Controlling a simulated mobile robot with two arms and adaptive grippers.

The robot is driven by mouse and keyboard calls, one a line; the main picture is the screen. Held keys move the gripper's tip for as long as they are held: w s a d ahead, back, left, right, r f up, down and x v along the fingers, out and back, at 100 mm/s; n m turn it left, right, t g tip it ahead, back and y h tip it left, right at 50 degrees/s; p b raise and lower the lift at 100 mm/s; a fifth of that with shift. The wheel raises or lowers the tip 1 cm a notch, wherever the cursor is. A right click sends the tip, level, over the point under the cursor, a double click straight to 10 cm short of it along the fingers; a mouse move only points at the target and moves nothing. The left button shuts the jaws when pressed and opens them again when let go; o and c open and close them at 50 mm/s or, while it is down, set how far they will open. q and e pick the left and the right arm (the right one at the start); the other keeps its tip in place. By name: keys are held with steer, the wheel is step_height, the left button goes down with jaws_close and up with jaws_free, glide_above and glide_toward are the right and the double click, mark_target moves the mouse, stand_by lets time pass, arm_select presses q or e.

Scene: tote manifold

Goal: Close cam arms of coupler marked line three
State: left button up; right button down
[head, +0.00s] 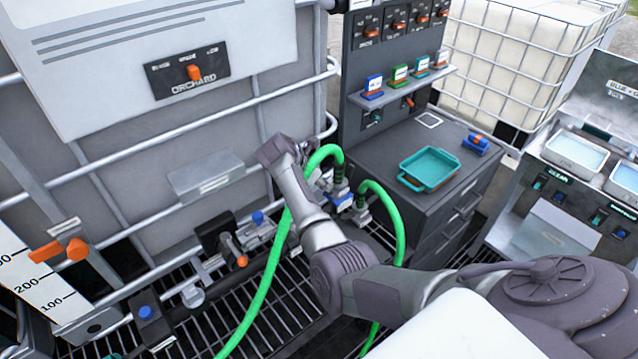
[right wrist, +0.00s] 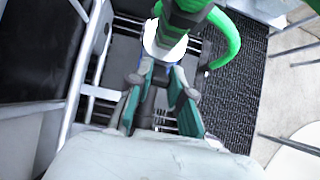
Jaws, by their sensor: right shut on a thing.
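Two green hoses end in grey couplers side by side on the low pipework. The left coupler (head: 339,188) has a blue part below it; the right coupler (head: 362,208) stands close by. I cannot read a line three mark on either. My right gripper (right wrist: 155,84) is shut on a coupler, with its teal-padded fingers on either side of grey parts below a white ring (right wrist: 165,47). Which parts are cam arms, and how far they are folded, I cannot tell. In the head view my right wrist hides part of the left coupler. My left gripper is not in view.
A caged tank (head: 230,150) stands behind the pipework, with an orange-handled valve (head: 235,250) to the left. A dark cabinet (head: 425,205) on the right bears a teal tray (head: 430,166). A green hose (head: 270,270) loops down over the floor grating.

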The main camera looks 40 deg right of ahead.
steer(key=shift+d+y, duration=0.35)
steer(key=shift+y, duration=0.45)
steer(key=c, duration=1)
jaws_free()
steer(key=shift+d, duration=0.1)
steer(key=shift+c, duration=0.2)
steer(key=shift+r, duration=0.15)
steer(key=v, duration=1.1)
steer(key=shift+r, duration=0.4)
steer(key=shift+f, duration=0.1)
